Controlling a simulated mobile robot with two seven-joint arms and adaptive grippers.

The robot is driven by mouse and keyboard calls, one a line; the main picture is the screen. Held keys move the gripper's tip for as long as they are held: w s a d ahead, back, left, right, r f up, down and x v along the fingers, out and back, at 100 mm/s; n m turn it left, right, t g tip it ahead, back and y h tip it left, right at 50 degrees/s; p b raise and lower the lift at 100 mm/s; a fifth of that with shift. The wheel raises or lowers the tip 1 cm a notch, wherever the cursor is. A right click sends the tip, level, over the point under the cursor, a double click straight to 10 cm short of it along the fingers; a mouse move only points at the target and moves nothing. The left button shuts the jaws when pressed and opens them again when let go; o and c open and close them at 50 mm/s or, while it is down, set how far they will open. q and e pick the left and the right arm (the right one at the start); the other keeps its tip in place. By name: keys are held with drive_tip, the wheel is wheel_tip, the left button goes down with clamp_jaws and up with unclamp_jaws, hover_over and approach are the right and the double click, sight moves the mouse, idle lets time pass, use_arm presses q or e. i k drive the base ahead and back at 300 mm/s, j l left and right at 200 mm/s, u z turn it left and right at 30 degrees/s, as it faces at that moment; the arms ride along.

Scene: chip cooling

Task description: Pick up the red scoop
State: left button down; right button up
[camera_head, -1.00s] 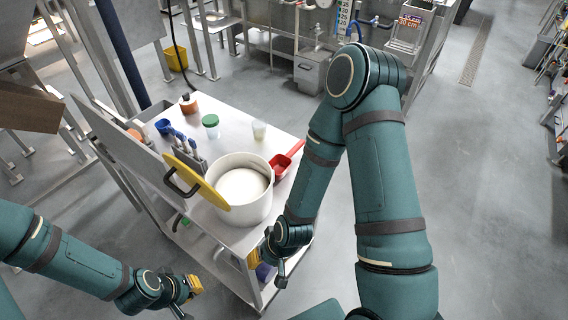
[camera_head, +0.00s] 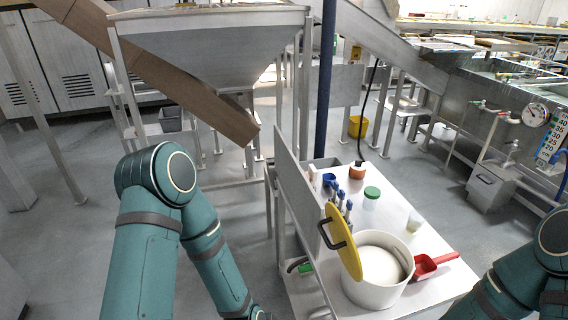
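The red scoop (camera_head: 426,267) lies on the metal cart top (camera_head: 392,190), just right of the white pot (camera_head: 369,291). Its handle points to the right and slightly up in the picture. My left arm comes down at the left, and its gripper is hidden below the bottom edge. My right arm shows at the lower right edge, and its gripper is also outside the picture. No gripper is seen touching the scoop.
A yellow lid (camera_head: 343,242) with a dark handle leans at the pot's left side. A green-lidded jar (camera_head: 371,195), a pale cup (camera_head: 414,222) and blue-handled tools (camera_head: 340,198) stand behind the pot. An upright panel (camera_head: 297,205) borders the cart's left side.

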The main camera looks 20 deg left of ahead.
sight(425, 266)
drive_tip(key=k+z, duration=0.25)
drive_tip(key=k+l+z, duration=0.1)
drive_tip(key=k+z, duration=0.2)
drive_tip(key=i+z, duration=0.15)
drive_tip(key=z, duration=0.25)
drive_tip(key=i+z, duration=0.1)
drive_tip(key=z, duration=0.35)
drive_tip(key=i+z, duration=0.15)
drive_tip(key=z, duration=0.25)
drive_tip(key=i+j, duration=0.2)
drive_tip(key=i, duration=0.2)
drive_tip(key=i+j, duration=0.15)
drive_tip(key=i, duration=0.25)
drive_tip(key=i+j, duration=0.2)
drive_tip(key=i, duration=1.65)
drive_tip(key=i+u, duration=0.1)
drive_tip(key=i, duration=0.55)
drive_tip(key=i+l+u, duration=0.1)
drive_tip(key=i, duration=0.6)
drive_tip(key=u, duration=4.1)
drive_tip(key=k+l, duration=0.05)
